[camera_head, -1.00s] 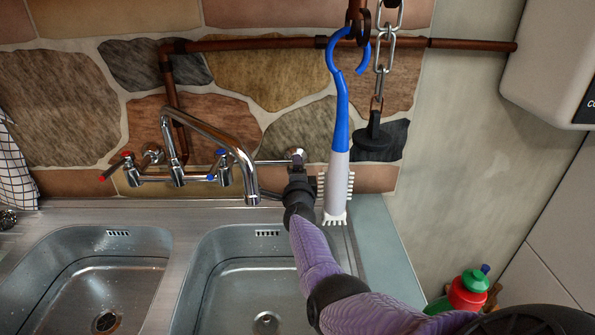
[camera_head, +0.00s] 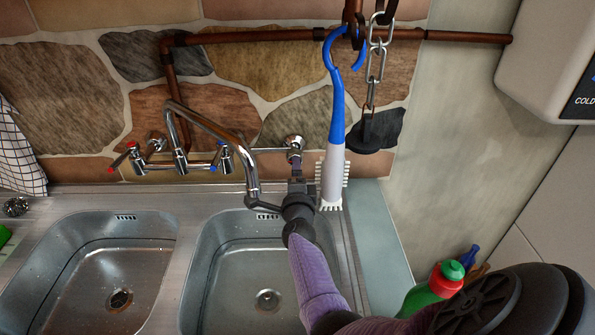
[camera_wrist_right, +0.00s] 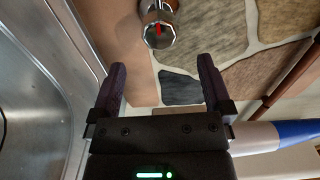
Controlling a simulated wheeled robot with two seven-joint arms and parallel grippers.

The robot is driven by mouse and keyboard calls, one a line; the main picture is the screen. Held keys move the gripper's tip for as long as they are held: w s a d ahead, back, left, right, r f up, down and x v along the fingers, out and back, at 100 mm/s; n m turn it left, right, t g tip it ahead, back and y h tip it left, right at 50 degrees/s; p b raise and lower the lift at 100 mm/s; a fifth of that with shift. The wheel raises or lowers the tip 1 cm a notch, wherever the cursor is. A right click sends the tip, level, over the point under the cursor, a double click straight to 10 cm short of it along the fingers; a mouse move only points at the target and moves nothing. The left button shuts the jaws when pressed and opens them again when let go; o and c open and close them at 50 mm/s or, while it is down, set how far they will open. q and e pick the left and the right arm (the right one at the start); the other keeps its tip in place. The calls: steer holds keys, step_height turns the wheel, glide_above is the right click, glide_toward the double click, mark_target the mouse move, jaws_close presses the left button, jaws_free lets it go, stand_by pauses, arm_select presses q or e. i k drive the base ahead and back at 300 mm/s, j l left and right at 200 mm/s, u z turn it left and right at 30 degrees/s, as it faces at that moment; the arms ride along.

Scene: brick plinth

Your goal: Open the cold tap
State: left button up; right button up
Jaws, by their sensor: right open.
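The cold tap (camera_head: 227,160) is the right-hand valve of the chrome wall mixer, with a blue-marked lever (camera_head: 216,158). The hot tap (camera_head: 135,157) with a red lever is at the left. The curved spout (camera_head: 207,124) reaches forward over the sinks. My right gripper (camera_head: 278,186) is to the right of the cold tap, beside the spout's end and apart from the blue lever. In the right wrist view its jaws (camera_wrist_right: 160,88) are open and empty. A chrome tap part with a red mark (camera_wrist_right: 158,34) is beyond them. My left gripper is out of view.
A blue and white brush (camera_head: 333,150) hangs just right of my right gripper. A chain with a dark plug (camera_head: 369,135) hangs beside it. Two steel sinks (camera_head: 210,270) lie below.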

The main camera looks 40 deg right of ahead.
mark_target(222, 149)
steer(key=k+j, duration=0.55)
steer(key=j, duration=0.15)
steer(key=k+j, duration=0.6)
steer(key=j, duration=0.15)
